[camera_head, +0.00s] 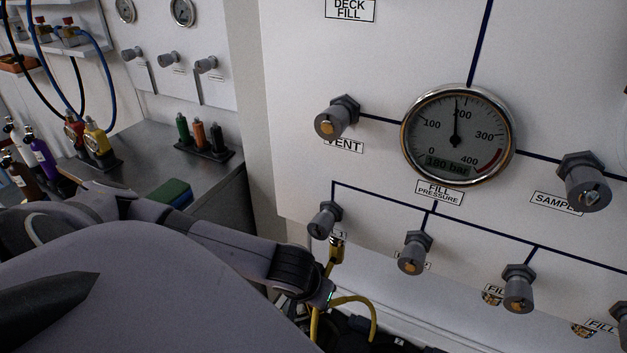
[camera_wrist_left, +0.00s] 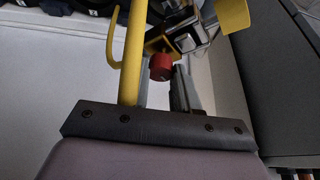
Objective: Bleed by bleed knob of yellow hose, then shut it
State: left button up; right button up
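The yellow hose (camera_head: 361,300) hangs below the leftmost lower valve of the fill panel, with a brass-coloured fitting at its upper end. In the left wrist view the hose (camera_wrist_left: 134,45) runs up left of centre. The red bleed knob (camera_wrist_left: 161,67) sits under a yellow fitting, near the middle. My left gripper (camera_wrist_left: 161,78) points at the knob, which lies level with its fingertips. One dark finger shows just right of the knob. I cannot tell whether the fingers touch the knob. My right gripper is out of view.
The fill pressure gauge (camera_head: 456,135) has its needle just under 200 and a display of 180 bar. The vent valve (camera_head: 337,117), sample valve (camera_head: 585,181) and several fill valves stick out from the panel. A metal counter (camera_head: 140,150) with bottles stands at left.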

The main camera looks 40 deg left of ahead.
pick_arm(q)
jog(key=shift+m, duration=0.3)
grip_shut()
jog(key=m, duration=0.2)
jog(key=m+h, duration=0.2)
jog(key=m, duration=0.1)
jog(key=shift+a+m, duration=0.25)
jog(key=shift+m, duration=0.05)
jog(key=m+h, duration=0.1)
jog(key=m, duration=0.2)
jog(key=shift+a+h, duration=0.1)
jog(key=shift+h, duration=0.2)
jog(key=shift+w+m+g+h, duration=0.1)
jog(key=shift+m+g+h, duration=0.25)
jog(key=shift+m, duration=0.7)
jog(key=shift+m+g+h, duration=0.25)
jog(key=shift+m+g, duration=0.1)
jog(key=shift+m, duration=0.7)
jog(key=o, duration=1)
grip_release()
jog(key=shift+r, duration=0.1)
